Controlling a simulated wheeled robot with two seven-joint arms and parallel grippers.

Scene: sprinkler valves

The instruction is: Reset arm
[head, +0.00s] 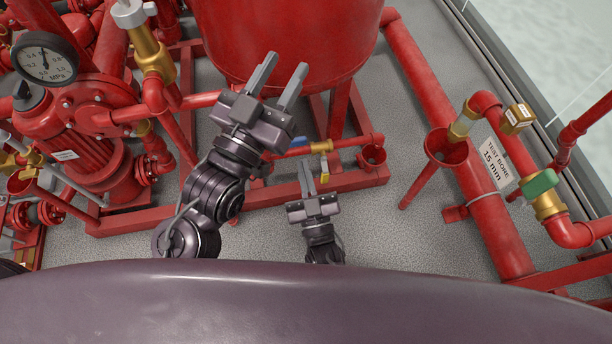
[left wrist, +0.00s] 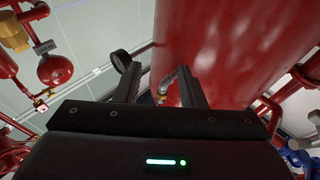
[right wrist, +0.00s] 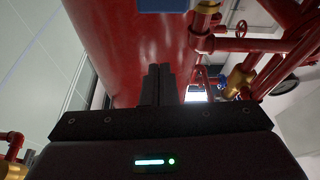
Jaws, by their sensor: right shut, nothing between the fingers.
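My left gripper (head: 277,75) is raised in front of the large red tank (head: 285,35). Its two fingers are spread apart with nothing between them, and they also show apart in the left wrist view (left wrist: 158,88). My right gripper (head: 307,172) is lower, close to my body, below the tank's base frame in the head view. Its fingers are together and empty; they also show side by side in the right wrist view (right wrist: 157,85), with the red tank behind them.
A red pump (head: 75,135) with a pressure gauge (head: 45,60) stands at left. A red base frame (head: 240,205) lies around the tank. Grey floor (head: 400,235) is clear at centre right.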

